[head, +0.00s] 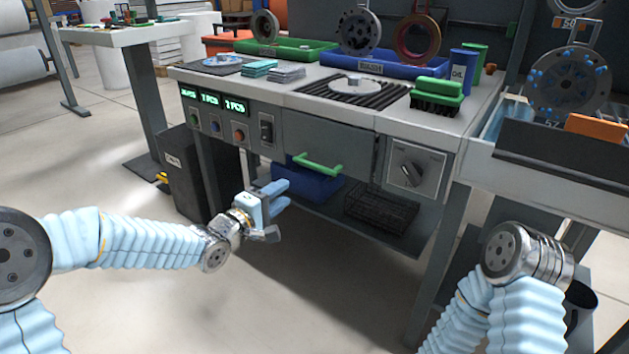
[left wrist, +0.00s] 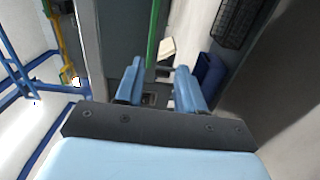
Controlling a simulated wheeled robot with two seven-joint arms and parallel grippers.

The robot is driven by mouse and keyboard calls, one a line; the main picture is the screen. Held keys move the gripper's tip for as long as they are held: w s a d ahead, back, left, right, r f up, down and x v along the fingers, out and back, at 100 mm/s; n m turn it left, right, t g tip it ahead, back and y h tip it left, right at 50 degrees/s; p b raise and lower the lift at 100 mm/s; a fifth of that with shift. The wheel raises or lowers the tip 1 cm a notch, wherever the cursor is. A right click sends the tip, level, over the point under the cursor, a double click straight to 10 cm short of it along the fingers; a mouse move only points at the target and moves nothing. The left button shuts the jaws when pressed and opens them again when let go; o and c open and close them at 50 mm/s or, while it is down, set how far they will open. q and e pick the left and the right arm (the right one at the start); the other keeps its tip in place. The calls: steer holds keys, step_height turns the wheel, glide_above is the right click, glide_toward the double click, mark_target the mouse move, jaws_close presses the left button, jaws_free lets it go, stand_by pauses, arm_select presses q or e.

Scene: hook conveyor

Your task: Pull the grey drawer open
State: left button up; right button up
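The grey drawer (head: 325,137) is set in the front of the workbench, and its front looks flush with the bench. A green bar handle (head: 318,166) is fixed across its lower part. My left gripper (head: 285,195) is open and empty, below and to the left of the handle and apart from it. In the left wrist view the two blue fingers (left wrist: 158,88) stand apart, and a green bar (left wrist: 153,38), which looks like the handle, lies beyond them. My right arm shows at the right of the head view, but its gripper is outside the picture.
A blue bin (head: 308,186) and a black wire basket (head: 382,210) sit on the shelf under the bench. A rotary switch panel (head: 413,170) is right of the drawer, and lit displays (head: 211,99) are left. The floor before the bench is clear.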

mark_target(313, 167)
arm_select(q)
steer(key=x, duration=0.4)
steer(key=r+x, duration=0.1)
steer(key=x, duration=0.9)
steer(key=shift+r, duration=0.3)
steer(key=shift+s, duration=0.1)
jaws_close()
